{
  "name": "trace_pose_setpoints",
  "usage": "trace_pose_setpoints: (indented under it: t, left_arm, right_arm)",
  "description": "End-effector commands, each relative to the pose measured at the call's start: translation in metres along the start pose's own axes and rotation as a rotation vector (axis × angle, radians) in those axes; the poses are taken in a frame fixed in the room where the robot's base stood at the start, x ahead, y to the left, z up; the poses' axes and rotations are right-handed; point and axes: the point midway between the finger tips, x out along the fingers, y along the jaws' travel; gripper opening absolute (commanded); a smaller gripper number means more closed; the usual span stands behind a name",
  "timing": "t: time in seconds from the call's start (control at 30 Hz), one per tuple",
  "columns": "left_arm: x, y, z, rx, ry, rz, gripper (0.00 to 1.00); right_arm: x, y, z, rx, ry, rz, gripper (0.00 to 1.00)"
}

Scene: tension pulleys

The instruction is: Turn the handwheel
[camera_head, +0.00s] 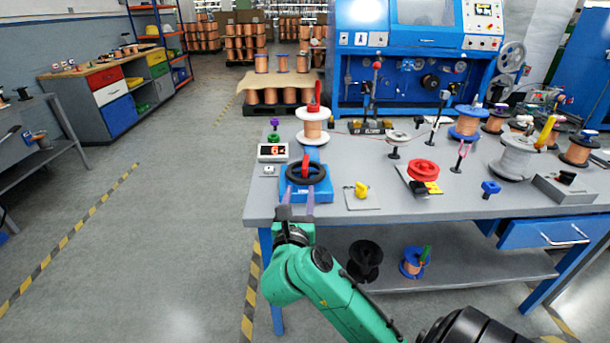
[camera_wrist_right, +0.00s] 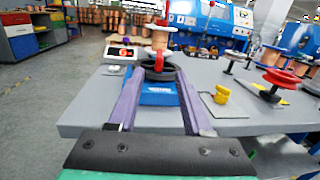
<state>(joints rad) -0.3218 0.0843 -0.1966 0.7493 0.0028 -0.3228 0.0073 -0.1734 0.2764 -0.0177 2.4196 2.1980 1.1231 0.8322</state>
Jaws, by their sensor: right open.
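The black handwheel (camera_head: 317,180) lies flat on a blue base (camera_head: 322,196) near the left front of the workbench. A red part (camera_head: 305,163) stands up at it. In the right wrist view the handwheel (camera_wrist_right: 160,76) shows between and beyond the two purple fingers. My right gripper (camera_head: 297,194) is open, with its fingers spread toward the near side of the handwheel; whether they touch it I cannot tell. In the right wrist view the gripper (camera_wrist_right: 158,80) holds nothing. My left gripper is out of view.
A copper spool with white flanges (camera_head: 312,133) stands behind the handwheel. A display box with red digits (camera_head: 273,152) is at its left. A yellow part (camera_head: 361,190) and a red spool (camera_head: 423,171) are to the right on the grey workbench (camera_head: 400,207).

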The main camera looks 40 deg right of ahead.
Motion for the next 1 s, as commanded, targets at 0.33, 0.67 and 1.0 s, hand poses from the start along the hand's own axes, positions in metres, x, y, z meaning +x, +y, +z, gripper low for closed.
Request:
trace_pose_setpoints:
  t: [0.33, 0.67, 1.0]
  left_arm:
    - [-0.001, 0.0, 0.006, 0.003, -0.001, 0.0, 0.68]
    - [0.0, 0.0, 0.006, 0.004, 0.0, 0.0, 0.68]
    - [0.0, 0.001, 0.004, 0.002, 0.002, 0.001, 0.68]
  right_arm:
    - [0.048, -0.001, -0.005, 0.05, 0.046, -0.006, 0.5]
    - [0.128, -0.001, -0.011, 0.049, 0.049, -0.005, 0.5]
    - [0.142, -0.001, -0.012, 0.049, 0.05, -0.004, 0.5]
